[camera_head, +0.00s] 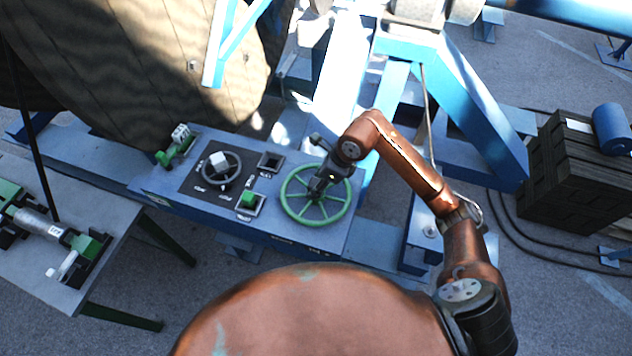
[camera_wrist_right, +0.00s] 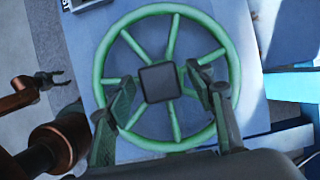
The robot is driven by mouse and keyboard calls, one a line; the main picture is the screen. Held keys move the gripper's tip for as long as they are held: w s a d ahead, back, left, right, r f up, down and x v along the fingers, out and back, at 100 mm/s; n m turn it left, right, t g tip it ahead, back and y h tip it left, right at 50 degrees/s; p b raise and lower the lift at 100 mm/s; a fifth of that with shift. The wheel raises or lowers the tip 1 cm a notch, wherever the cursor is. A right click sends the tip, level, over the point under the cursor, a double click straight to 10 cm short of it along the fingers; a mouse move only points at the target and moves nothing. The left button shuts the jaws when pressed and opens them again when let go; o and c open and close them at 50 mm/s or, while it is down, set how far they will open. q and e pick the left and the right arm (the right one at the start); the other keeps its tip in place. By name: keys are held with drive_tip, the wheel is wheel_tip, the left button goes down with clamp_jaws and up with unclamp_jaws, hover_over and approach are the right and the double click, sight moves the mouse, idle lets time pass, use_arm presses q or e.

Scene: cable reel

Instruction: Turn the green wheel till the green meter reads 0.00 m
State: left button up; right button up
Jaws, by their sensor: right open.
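The green wheel (camera_head: 316,195) is a spoked handwheel lying on the right part of the blue bench. It also shows large in the right wrist view (camera_wrist_right: 172,142). My right gripper (camera_head: 318,186) is over its middle; in the right wrist view its open fingers (camera_wrist_right: 160,95) stand on either side of the dark square hub, with no clear contact visible. A green part with a small white counter (camera_head: 180,133) sits at the bench's back left; its digits are too small to read. My left gripper (camera_wrist_right: 62,80) shows only in the right wrist view, off to the left, fingers apart.
A big reel (camera_head: 150,60) stands behind. A side table (camera_head: 100,215) is at left, a dark crate (camera_head: 575,180) at right.

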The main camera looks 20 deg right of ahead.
drive_tip(key=shift+a+f, duration=0.1)
drive_tip(key=shift+f, duration=0.2)
drive_tip(key=shift+c, duration=0.6)
clamp_jaws()
drive_tip(key=shift+w, duration=0.1)
